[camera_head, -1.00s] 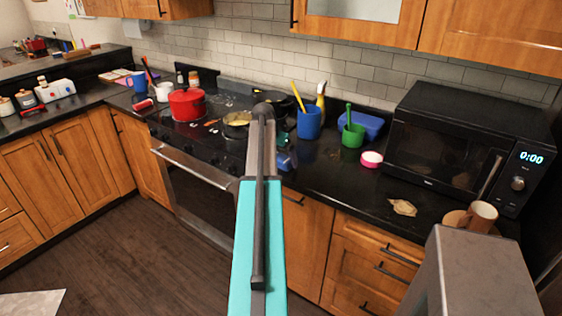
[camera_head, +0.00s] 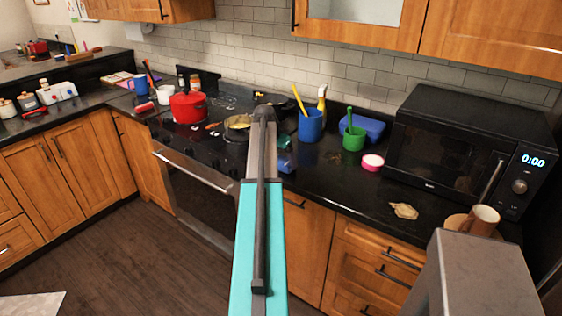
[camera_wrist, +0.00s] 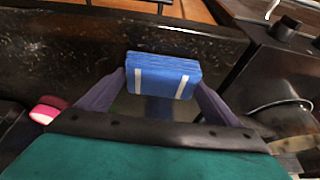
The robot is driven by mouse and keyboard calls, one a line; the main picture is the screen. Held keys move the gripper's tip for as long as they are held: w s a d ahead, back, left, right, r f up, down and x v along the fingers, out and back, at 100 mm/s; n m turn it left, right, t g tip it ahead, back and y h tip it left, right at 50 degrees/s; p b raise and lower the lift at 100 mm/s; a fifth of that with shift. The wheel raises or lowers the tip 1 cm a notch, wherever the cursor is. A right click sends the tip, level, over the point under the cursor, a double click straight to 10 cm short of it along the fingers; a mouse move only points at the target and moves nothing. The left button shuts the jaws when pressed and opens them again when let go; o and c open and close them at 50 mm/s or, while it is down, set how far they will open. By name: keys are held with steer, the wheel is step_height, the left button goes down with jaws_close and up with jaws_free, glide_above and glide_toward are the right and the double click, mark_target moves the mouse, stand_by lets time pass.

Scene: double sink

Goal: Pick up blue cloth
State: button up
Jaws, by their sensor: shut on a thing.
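The blue cloth (camera_wrist: 163,74) is a thick folded block with two white stripes, and it shows in the upper middle of the wrist view. My gripper (camera_wrist: 160,78) has one finger on each side of it and is shut on it. Dark counter shows behind and below the cloth; I cannot tell how far above the counter it is. In the head view a small part of the blue cloth (camera_head: 287,165) shows just right of my arm, near the counter's front edge. My arm hides the rest of it and the gripper.
On the stove left are a red pot (camera_head: 188,106) and a frying pan (camera_head: 236,124).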

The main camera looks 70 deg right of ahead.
mark_target(283, 158)
steer(key=shift+r+b, duration=0.6)
steer(key=shift+r, duration=0.9)
steer(key=s+a+b, duration=0.1)
steer(key=s+a, duration=0.3)
steer(key=a, duration=0.3)
steer(key=s+a+r+b, duration=0.1)
steer(key=s+a+b, duration=0.1)
steer(key=s+a, duration=0.2)
steer(key=shift+a+r+b, duration=0.3)
steer(key=shift+a, duration=1.15)
